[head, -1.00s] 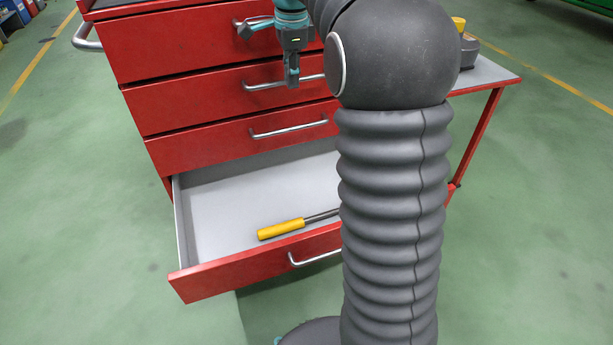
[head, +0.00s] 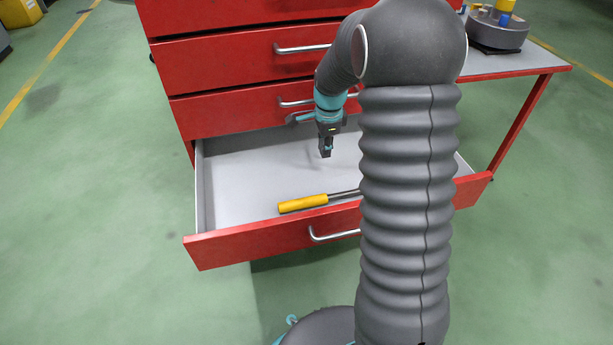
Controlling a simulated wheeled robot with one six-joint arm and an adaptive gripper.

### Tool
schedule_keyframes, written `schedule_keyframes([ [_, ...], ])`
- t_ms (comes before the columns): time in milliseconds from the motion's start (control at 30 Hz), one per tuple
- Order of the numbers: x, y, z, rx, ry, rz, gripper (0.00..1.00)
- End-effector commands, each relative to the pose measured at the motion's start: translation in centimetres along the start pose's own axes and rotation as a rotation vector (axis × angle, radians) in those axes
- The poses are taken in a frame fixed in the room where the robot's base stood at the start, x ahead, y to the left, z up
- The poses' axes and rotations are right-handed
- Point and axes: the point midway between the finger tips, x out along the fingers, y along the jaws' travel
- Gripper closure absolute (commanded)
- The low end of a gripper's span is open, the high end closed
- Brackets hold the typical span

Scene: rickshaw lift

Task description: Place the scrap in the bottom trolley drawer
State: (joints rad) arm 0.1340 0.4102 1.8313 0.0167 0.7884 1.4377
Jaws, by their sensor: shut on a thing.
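The bottom trolley drawer (head: 255,244) is pulled open below the shut drawers of the red trolley (head: 220,60). Its pale grey inside shows, with a yellow-handled tool (head: 303,203) lying near the front; the tool's far end passes behind my arm. My gripper (head: 326,152) points down over the drawer's inside, behind the tool and apart from it in the picture. Its fingers are shut on the scrap, which is too small and dark to tell apart from the fingertips. My arm hides the right part of the drawer.
The drawer's left part is bare. A side shelf (head: 545,64) at the right carries a round grey object (head: 498,30) with yellow and blue items on it. The shut drawers' handles (head: 300,49) stick out above my gripper.

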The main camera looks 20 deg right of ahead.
Motion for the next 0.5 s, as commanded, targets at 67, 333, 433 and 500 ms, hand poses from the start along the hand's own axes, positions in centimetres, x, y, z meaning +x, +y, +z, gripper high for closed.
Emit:
schedule_keyframes([
  [67, 1.2, 0.2, 1.8, -0.005, 0.0, 0.002, 0.89],
  [333, 3.8, 0.7, 6.2, -0.004, 0.0, 0.001, 0.89],
  [433, 4.2, 0.8, 7.0, -0.001, 0.001, 0.001, 0.89],
  [500, 4.3, 0.8, 7.2, 0.0, 0.001, 0.001, 0.89],
])
